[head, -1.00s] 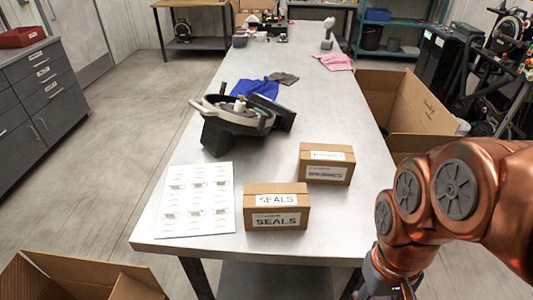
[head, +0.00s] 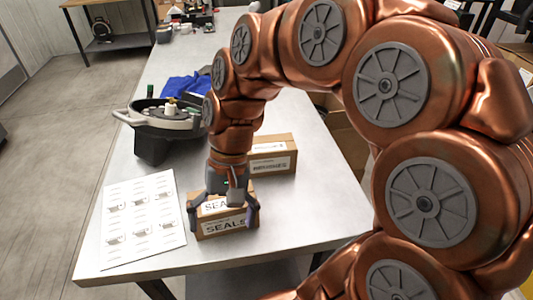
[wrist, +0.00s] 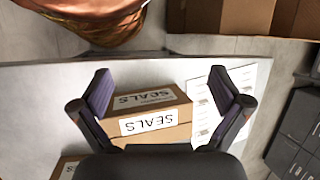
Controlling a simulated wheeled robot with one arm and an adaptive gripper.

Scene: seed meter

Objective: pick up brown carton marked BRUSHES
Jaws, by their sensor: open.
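A brown carton (head: 287,143) with a label that looks like BRUSHES, though blurred, stands on the table behind the SEALS carton. A brown box edge (wrist: 62,166) at the lower left of the wrist view is probably this carton. A second brown carton, marked SEALS (head: 243,231), stands nearer the front edge; it also shows in the wrist view (wrist: 178,132). My gripper (head: 222,215) is open, pointing down at the SEALS carton. Its fingers (wrist: 161,85) appear on either side of that carton; I cannot tell whether they touch it. My arm hides part of the BRUSHES carton.
A white sheet with small parts (head: 122,238) lies left of the cartons. A black round device (head: 160,121) and a blue cloth (head: 182,86) are farther back. The bare metal tabletop (head: 315,205) is clear to the right of the cartons.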

